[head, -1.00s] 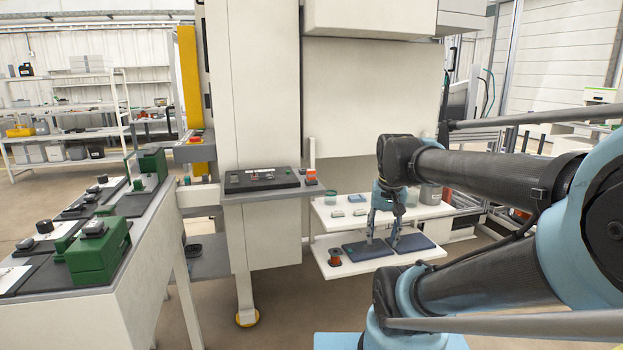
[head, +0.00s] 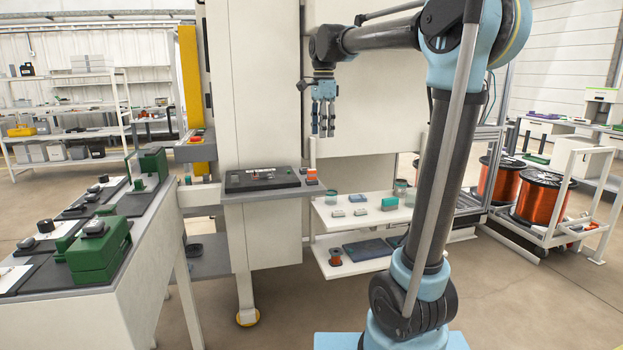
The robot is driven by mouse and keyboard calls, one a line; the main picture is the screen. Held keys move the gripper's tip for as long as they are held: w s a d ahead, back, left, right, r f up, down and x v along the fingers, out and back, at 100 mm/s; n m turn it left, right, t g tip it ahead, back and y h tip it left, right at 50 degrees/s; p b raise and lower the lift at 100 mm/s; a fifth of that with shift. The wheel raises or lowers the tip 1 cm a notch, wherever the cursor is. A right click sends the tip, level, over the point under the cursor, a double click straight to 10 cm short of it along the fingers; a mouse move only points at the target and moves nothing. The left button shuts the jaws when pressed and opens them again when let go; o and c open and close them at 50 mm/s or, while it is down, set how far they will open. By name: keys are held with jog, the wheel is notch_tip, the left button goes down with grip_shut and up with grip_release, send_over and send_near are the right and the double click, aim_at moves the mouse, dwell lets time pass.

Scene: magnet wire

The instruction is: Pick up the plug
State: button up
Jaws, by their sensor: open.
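My gripper (head: 323,133) hangs fingers-down in the air, in front of the machine's pale panel. It looks empty, with its fingers apart. It appears above and to the right of a dark board (head: 262,179) on the machine's small grey shelf, which carries small parts too tiny to name. I cannot tell for sure which thing is the plug. Dark knob-like pieces, one of them a black knob (head: 45,227), sit on the left bench (head: 125,285). Green blocks (head: 100,250) stand there too, one with a dark piece on top.
A two-level white rack (head: 372,219) below my gripper holds small boxes, blue pads (head: 368,248) and a small copper spool (head: 335,257). Large copper wire spools (head: 543,197) stand at the right. The machine's column (head: 255,90) stands left of my gripper.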

jog(key=w+a+r+m, duration=0.1)
jog(key=w+a+r, duration=0.1)
jog(key=w+a, duration=0.1)
send_over(312, 170)
jog(key=shift+m, duration=0.3)
jog(key=f, duration=1.2)
jog(key=shift+w, duration=0.4)
jog(key=shift+s+f, duration=0.2)
jog(key=shift+f, duration=1.25)
jog(key=shift+s+f, duration=0.15)
jog(key=shift+f, duration=1.25)
jog(key=shift+c, duration=0.3)
grip_shut()
